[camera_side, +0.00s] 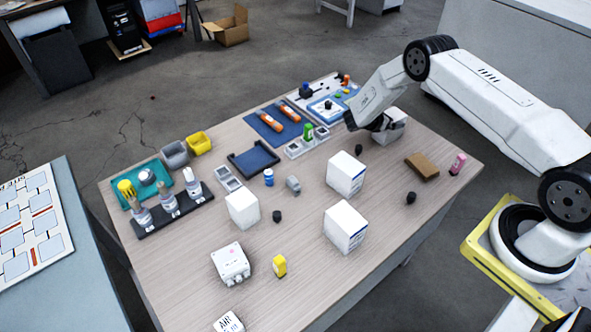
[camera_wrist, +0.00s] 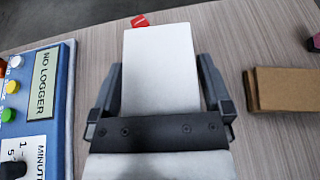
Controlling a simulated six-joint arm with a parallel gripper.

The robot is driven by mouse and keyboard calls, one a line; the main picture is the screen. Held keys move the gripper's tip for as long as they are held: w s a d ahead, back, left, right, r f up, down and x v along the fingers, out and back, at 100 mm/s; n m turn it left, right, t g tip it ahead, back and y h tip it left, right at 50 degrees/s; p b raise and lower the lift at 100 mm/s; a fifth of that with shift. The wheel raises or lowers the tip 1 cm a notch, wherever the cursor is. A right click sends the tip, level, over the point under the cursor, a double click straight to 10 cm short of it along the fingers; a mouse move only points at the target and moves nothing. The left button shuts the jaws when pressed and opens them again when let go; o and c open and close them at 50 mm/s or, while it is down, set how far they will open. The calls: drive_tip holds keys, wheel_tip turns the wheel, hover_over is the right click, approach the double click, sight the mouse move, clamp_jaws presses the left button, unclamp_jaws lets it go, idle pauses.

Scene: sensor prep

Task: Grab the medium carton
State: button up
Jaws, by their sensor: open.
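Several plain white cartons stand on the table. One white carton (camera_side: 395,131) is at the far right end of the table, partly hidden by my gripper (camera_side: 380,124). In the wrist view this carton (camera_wrist: 160,50) lies between the two open fingers of my gripper (camera_wrist: 159,75), with one finger on each side. Whether the fingers touch it I cannot tell. Other white cartons stand at the middle (camera_side: 346,174), nearer the front (camera_side: 345,228) and to the left (camera_side: 242,210). Which one is the medium carton is hard to tell.
A brown block (camera_side: 422,166) lies right of the carton and shows in the wrist view (camera_wrist: 285,90). A blue-white panel (camera_wrist: 40,95) is close on the left there. A pink bottle (camera_side: 458,164) stands near the right edge. Small black knobs (camera_side: 411,197) lie between the cartons.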

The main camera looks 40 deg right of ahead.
drive_tip(key=c, duration=1.1)
drive_tip(key=shift+r, duration=0.15)
drive_tip(key=shift+r, duration=0.7)
drive_tip(key=s+a+r, duration=0.6)
drive_tip(key=s+r, duration=0.5)
drive_tip(key=s, duration=0.1)
drive_tip(key=shift+s+r, duration=0.15)
drive_tip(key=shift+s, duration=0.15)
